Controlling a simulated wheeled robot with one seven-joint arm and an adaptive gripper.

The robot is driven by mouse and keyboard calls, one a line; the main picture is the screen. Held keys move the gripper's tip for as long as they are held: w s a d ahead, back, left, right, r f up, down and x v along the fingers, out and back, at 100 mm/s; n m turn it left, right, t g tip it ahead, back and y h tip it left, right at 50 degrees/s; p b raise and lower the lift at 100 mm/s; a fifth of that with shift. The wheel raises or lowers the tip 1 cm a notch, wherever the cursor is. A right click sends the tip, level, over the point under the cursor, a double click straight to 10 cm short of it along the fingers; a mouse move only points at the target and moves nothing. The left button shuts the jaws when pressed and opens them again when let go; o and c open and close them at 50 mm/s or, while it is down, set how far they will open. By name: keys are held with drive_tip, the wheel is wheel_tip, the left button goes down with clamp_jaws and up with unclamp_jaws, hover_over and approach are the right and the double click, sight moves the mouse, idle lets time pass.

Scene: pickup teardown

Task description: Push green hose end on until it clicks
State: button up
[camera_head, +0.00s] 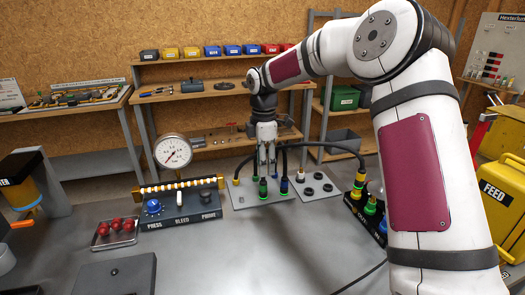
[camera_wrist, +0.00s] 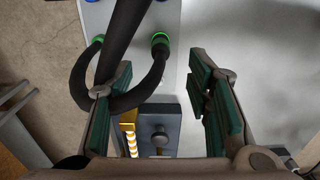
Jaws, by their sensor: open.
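A hose end with a green ring (camera_wrist: 160,40) stands on the grey plate (camera_head: 245,203) in the upper middle of the wrist view. A second green ring (camera_wrist: 98,40) sits to its left. A black hose loop (camera_wrist: 140,95) curves down between them. In the head view a green hose end (camera_head: 263,188) stands upright near the plate's front. My gripper (camera_head: 267,168) points down above the plate, just behind or over this end. In the wrist view its jaws are wide apart, with the hose loop showing beside the left jaw. Whether the green end is fully seated cannot be told.
A yellow hose end (camera_head: 236,181) and a blue one (camera_head: 284,187) stand close by. Another plate (camera_head: 330,195) with dark rings lies right. A connector block (camera_head: 365,212) is farther right. A console (camera_head: 180,212) with gauge (camera_head: 172,152) and a tray of red balls (camera_head: 115,245) are left.

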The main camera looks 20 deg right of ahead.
sight(264, 181)
wheel_tip(264, 181, down, 9)
drive_tip(key=shift+r+p, duration=0.1)
drive_tip(key=shift+p, duration=0.2)
drive_tip(key=c, duration=1)
